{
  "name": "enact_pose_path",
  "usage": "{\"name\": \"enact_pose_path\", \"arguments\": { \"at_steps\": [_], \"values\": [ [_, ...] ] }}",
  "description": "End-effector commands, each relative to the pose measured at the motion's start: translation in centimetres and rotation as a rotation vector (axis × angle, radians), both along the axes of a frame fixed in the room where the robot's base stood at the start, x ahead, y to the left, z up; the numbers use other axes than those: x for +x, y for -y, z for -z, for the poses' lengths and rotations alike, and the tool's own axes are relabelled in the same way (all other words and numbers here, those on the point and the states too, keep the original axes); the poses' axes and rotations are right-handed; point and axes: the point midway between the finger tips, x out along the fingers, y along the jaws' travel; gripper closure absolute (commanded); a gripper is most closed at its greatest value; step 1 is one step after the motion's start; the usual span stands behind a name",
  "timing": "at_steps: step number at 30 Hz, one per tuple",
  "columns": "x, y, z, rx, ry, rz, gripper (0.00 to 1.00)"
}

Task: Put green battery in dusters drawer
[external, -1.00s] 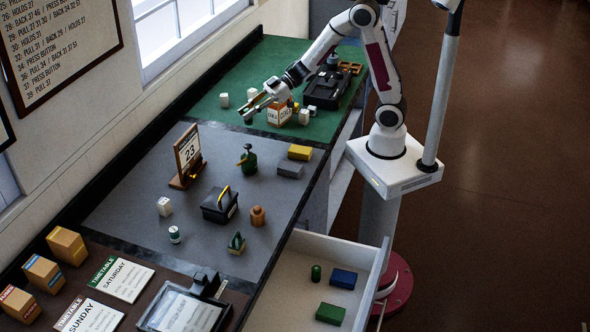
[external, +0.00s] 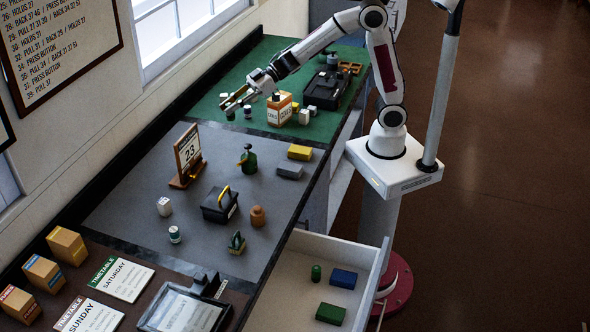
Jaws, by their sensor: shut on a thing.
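My gripper (external: 236,102) is over the green part of the bench, near its far left. It is shut on a small dark cylinder with a pale top (external: 230,115); its colour is too small to read surely. A similar small cylinder (external: 247,112) stands just right of it. The open white drawer (external: 268,305) is at the bottom right, far from my gripper. In it are an upright green cylinder (external: 316,272), a blue block (external: 343,279) and a green block (external: 330,313). I cannot tell which cylinder is the green battery.
An orange-and-white box (external: 280,109) stands right of my gripper, with a black case (external: 325,90) behind it. A white cube (external: 224,98) is close by.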

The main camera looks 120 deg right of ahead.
Motion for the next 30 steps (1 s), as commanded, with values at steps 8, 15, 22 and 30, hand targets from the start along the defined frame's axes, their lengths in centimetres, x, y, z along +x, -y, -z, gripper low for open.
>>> {"name": "enact_pose_path", "arguments": {
  "at_steps": [8,15,22,30],
  "values": [
    [3.7,-4.5,-1.7,0.000,0.001,-0.002,1.00],
    [6.2,-8.6,-2.8,0.002,0.001,0.002,1.00],
    [7.9,-12.8,-3.3,0.002,0.000,0.007,1.00],
    [8.9,-16.0,-3.5,0.003,0.000,0.012,1.00]
  ]
}}
